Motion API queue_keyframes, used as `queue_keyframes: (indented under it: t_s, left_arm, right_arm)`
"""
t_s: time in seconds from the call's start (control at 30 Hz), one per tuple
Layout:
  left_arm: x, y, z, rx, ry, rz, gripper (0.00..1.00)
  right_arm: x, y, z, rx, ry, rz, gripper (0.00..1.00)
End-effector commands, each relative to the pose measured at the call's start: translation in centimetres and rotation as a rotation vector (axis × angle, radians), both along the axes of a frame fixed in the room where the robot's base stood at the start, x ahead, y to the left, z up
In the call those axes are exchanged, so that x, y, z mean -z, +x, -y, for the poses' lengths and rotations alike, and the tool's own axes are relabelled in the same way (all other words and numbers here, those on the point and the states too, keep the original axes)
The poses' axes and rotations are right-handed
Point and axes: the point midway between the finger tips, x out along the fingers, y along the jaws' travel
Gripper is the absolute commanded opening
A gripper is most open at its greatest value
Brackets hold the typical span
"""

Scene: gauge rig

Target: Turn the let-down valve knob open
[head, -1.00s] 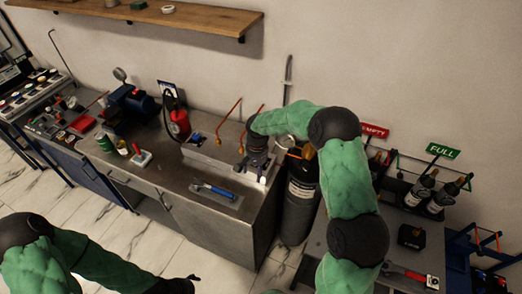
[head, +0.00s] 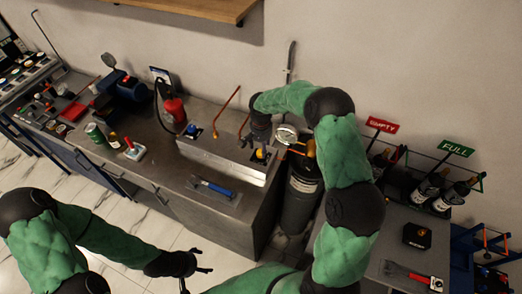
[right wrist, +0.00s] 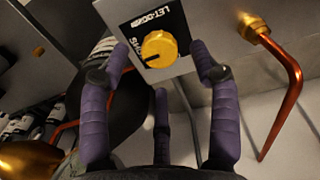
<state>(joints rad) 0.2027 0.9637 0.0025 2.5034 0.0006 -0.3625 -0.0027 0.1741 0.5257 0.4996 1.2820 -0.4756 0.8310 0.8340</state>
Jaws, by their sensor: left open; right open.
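The let-down valve knob is a round yellow knob with a dark pointer line. It sits on a black label on a grey block in the right wrist view (right wrist: 160,48), and shows small in the head view (head: 260,154). My right gripper (right wrist: 160,62) is open, its purple fingertips to the left and right of the knob with gaps. I cannot tell how far the tips are from the panel. In the head view the right gripper (head: 257,143) is above the block. My left gripper (head: 193,272) is open and empty, low in front of the bench.
A round gauge (head: 286,134) and a dark gas cylinder (head: 301,190) stand right of the block. Copper pipes (head: 226,110) rise from it. A blue-handled tool (head: 214,187) lies on the bench (head: 150,185). A red extinguisher (head: 174,112) stands behind.

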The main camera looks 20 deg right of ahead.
Motion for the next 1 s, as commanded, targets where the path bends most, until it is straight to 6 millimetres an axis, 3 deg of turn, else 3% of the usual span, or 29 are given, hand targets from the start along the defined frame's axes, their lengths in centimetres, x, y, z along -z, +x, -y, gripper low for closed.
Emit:
queue_keyframes:
  t_s: [0.23,0.6,0.67,0.8,1.0]
  left_arm:
    - [0.0,0.0,0.0,0.0,0.0,0.0,0.74]
    - [0.0,0.0,0.0,0.0,0.0,0.0,0.74]
    - [0.0,0.0,0.0,0.0,0.0,0.0,0.74]
    - [0.0,0.0,0.0,0.0,0.0,0.0,0.74]
    - [0.0,0.0,0.0,0.0,0.0,0.0,0.74]
  right_arm:
    - [2.7,0.0,0.0,0.002,0.0,0.0,0.62]
    - [3.2,0.0,0.0,0.001,0.0,0.001,0.62]
    - [3.2,0.0,0.0,0.001,0.0,0.001,0.48]
    - [3.2,0.0,0.0,0.001,0.0,0.001,0.09]
    - [3.2,0.1,0.0,-0.003,0.0,0.001,0.06]
